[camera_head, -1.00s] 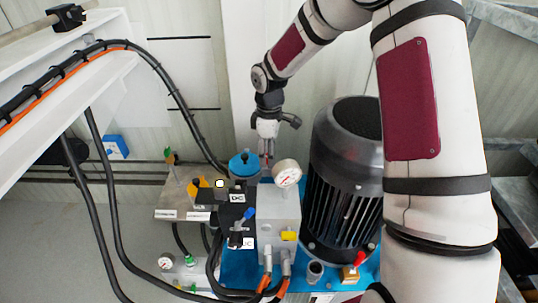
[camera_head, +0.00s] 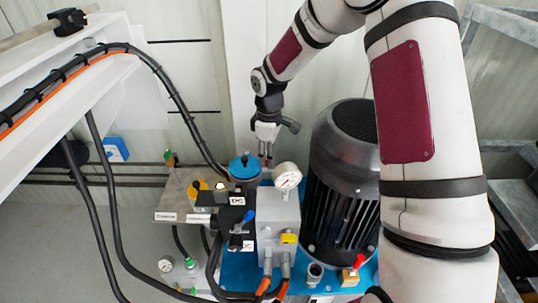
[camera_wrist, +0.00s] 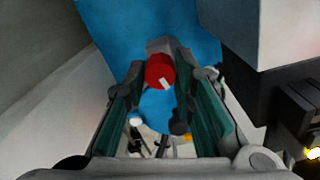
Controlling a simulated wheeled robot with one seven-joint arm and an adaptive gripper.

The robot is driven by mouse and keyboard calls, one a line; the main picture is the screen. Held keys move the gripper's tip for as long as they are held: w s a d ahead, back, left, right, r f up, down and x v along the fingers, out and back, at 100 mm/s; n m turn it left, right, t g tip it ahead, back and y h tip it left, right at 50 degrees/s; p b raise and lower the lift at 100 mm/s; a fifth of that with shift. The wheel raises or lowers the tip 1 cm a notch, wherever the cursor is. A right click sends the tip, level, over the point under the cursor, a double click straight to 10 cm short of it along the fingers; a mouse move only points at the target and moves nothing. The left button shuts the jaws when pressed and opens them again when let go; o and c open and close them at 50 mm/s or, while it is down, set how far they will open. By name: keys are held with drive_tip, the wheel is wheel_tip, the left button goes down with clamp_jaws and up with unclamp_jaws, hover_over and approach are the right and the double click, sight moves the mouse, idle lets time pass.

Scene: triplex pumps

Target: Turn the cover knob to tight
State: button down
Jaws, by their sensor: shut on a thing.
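A red round knob (camera_wrist: 159,70) with a white mark shows in the wrist view, above a blue surface (camera_wrist: 160,108). I take it to be the cover knob. My gripper (camera_head: 266,160) points down between the blue cap and the dark motor in the head view. Its two green-padded fingers stand on either side of the red knob in the wrist view and are shut on it. In the head view the knob is hidden by the fingers and the pressure gauge.
A white-faced pressure gauge (camera_head: 287,176) on a grey block (camera_head: 279,222) stands close in front of my gripper. The large dark motor (camera_head: 340,190) is to the right. A blue round cap (camera_head: 244,166) is to the left. Black hoses (camera_head: 165,85) curve down at left.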

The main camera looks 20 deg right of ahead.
drive_tip(key=m+p, duration=0.1)
drive_tip(key=m, duration=0.4)
drive_tip(key=m+p, duration=0.1)
drive_tip(key=m, duration=0.4)
drive_tip(key=shift+m+p, duration=0.4)
drive_tip(key=m+p, duration=0.1)
drive_tip(key=m, duration=0.4)
drive_tip(key=shift+a+p, duration=0.1)
drive_tip(key=shift+p, duration=0.2)
drive_tip(key=m+p, duration=0.1)
drive_tip(key=m, duration=0.4)
drive_tip(key=shift+p, duration=0.3)
drive_tip(key=shift+m, duration=0.4)
drive_tip(key=c, duration=1.3)
unclamp_jaws()
drive_tip(key=shift+c, duration=0.2)
